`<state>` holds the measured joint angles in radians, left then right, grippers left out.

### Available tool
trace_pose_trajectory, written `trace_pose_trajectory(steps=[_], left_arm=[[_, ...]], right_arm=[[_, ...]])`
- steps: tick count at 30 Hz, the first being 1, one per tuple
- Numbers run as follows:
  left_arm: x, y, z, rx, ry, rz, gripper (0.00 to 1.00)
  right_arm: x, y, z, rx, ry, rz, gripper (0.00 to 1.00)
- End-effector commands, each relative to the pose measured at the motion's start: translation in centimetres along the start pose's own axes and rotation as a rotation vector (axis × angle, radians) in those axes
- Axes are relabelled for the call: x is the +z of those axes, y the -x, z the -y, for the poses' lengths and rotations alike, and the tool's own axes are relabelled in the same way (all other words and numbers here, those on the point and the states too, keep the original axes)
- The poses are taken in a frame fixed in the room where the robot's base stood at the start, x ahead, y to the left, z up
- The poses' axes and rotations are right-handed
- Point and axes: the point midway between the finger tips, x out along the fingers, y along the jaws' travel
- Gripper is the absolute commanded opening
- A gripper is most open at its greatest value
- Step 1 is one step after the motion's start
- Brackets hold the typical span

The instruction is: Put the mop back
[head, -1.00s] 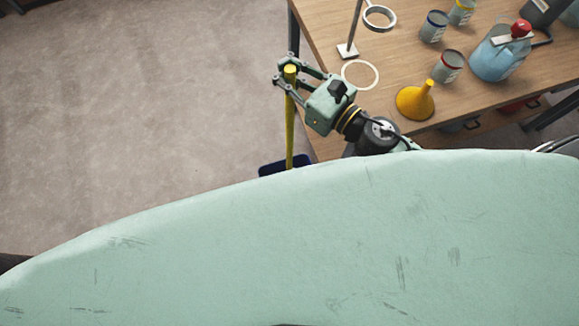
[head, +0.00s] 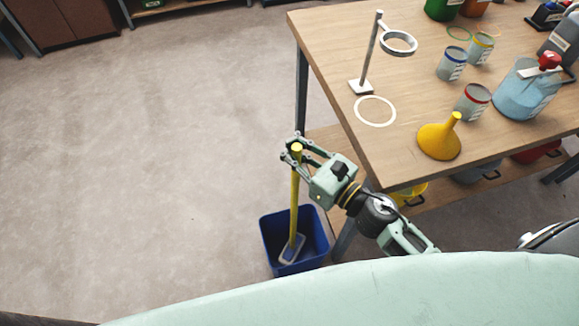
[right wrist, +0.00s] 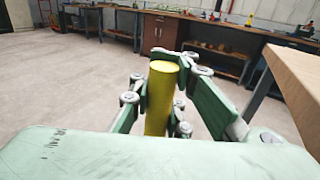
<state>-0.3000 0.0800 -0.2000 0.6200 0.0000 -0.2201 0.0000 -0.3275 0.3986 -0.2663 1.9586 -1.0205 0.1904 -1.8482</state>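The mop is a yellow pole (head: 295,200) with a grey head (head: 292,248). It stands nearly upright, its head within the opening of a blue bucket (head: 322,240) on the floor in the head view. Whether the head touches the bucket's bottom I cannot tell. My right gripper (head: 297,153) is shut on the pole close to its top end. In the right wrist view the yellow pole (right wrist: 160,100) stands between the finger pads of the right gripper (right wrist: 164,92). My left gripper is not in view.
A wooden table (head: 400,155) stands right of the bucket, with a ring stand (head: 368,60), yellow funnel (head: 440,140), cans and a blue jug (head: 525,90) on top. A yellow item sits on its lower shelf. The floor to the left is clear.

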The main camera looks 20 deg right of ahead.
Motion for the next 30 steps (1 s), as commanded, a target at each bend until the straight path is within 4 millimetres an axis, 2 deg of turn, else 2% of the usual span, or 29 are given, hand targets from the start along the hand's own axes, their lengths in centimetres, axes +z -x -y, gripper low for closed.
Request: trace_pose_trajectory(steps=[8,21,30], left_arm=[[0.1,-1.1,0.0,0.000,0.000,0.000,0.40],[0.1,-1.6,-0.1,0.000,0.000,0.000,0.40],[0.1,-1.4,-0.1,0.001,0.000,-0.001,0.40]], right_arm=[[-3.5,0.0,0.1,-0.002,-0.002,0.003,0.00],[-4.2,0.0,0.0,0.001,0.002,0.004,0.00],[-4.1,0.0,0.0,0.000,0.002,0.001,0.27]])
